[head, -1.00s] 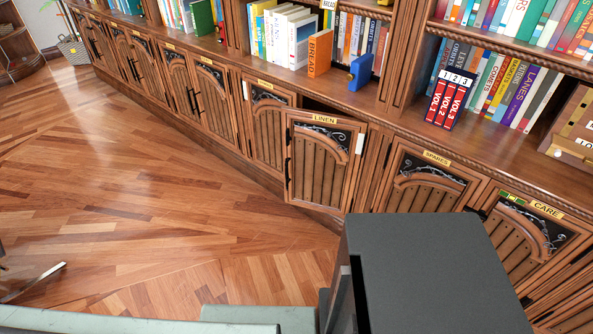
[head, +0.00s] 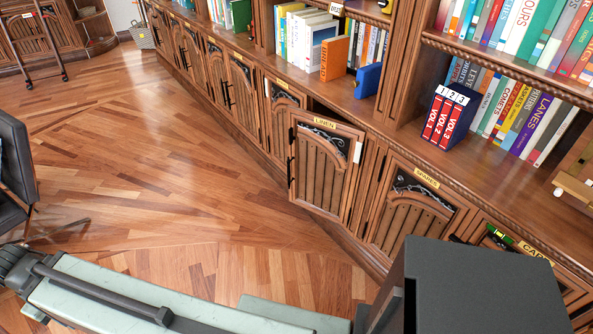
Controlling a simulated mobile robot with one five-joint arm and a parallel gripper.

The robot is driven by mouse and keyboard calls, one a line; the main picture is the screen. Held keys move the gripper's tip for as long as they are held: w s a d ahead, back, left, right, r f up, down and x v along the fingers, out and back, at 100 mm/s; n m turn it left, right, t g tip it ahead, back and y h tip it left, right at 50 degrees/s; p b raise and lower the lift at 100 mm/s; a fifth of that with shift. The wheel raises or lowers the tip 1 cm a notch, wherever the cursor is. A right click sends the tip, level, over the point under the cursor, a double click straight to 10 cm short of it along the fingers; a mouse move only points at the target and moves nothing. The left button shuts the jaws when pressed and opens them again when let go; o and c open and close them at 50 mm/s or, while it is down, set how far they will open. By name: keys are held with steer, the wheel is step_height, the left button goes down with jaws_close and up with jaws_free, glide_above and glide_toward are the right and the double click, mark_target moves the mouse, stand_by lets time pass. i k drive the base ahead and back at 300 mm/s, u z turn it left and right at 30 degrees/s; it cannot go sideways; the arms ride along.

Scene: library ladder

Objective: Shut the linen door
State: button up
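The linen door (head: 322,172) is a carved wooden cupboard door with a yellow LINEN label and a dark scrollwork panel, in the middle of the head view. It stands ajar, swung out from the cabinet front, with a dark gap above its top edge. Its dark handle (head: 291,170) is on its left edge, and its hinge side is at the right. My gripper is not in view. The dark grey block and pale green parts at the bottom are mine.
The spares door (head: 410,208) and the care door (head: 515,255) are to the right of the linen door. Books, including a red volume set (head: 446,118), stand on the shelves above. A dark chair (head: 15,165) is at the left edge. The wooden floor (head: 190,180) before the cabinets is mostly clear.

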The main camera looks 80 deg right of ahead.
mark_target(325, 157)
steer(key=z, duration=0.4)
steer(key=i, duration=1)
steer(key=u, duration=0.1)
